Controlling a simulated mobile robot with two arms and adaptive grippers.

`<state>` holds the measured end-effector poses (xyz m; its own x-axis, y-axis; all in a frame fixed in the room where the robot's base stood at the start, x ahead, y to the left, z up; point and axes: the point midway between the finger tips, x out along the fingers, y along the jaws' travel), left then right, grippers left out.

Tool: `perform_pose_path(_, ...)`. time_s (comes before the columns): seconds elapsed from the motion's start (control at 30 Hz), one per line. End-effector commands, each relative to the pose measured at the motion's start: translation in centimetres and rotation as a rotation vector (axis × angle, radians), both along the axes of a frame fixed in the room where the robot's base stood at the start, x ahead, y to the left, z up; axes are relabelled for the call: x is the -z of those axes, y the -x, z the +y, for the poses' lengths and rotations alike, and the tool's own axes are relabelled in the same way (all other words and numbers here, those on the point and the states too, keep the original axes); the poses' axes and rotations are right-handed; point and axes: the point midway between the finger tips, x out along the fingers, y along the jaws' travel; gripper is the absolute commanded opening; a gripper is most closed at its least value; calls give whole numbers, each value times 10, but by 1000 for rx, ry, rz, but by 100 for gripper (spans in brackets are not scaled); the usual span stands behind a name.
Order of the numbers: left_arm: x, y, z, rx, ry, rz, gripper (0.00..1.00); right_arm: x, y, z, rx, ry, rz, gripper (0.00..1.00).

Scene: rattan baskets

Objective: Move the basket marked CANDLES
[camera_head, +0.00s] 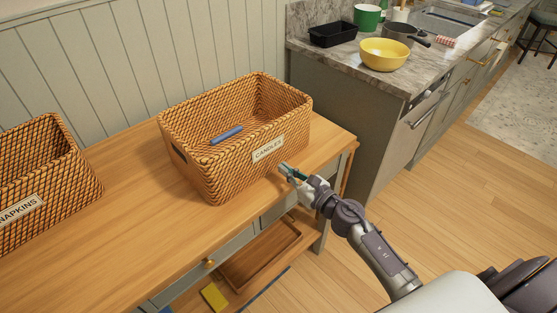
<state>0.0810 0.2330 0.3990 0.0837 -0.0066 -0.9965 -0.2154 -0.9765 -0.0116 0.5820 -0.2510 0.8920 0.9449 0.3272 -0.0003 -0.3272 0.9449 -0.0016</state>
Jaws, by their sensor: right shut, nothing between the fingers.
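The basket marked CANDLES (209,183) is a woven rattan box standing upright on the wooden table, with a white label (268,148) on its front. A blue candle-like stick (227,135) lies inside it. My right gripper (285,170) is shut and empty, just in front of the basket's front wall, below and right of the label. I cannot tell whether the fingertips touch the basket. My left gripper is out of view.
A basket marked NAPKINS (70,190) stands on the table (120,235) at the left, with bare tabletop between the two baskets. A stone counter with a yellow bowl (384,54) and dark pan (401,34) stands at the back right. A panelled wall is behind.

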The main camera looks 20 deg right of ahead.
Motion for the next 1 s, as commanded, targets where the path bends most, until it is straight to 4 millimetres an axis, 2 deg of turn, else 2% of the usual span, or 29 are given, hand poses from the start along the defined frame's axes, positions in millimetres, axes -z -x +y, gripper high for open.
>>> perform_pose_path(0.1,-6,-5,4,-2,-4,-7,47,-2,-18,6,2,-2,0,0)
perform_pose_path(0.23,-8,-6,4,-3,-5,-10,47,-1,-28,9,2,-2,0,0)
perform_pose_path(0.67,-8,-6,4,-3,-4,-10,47,1,-32,11,1,-1,1,0)
perform_pose_path(0.83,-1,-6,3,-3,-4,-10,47,3,-44,15,0,-1,0,0)
perform_pose_path(1.0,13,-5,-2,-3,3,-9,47,4,-68,14,0,3,-3,0)
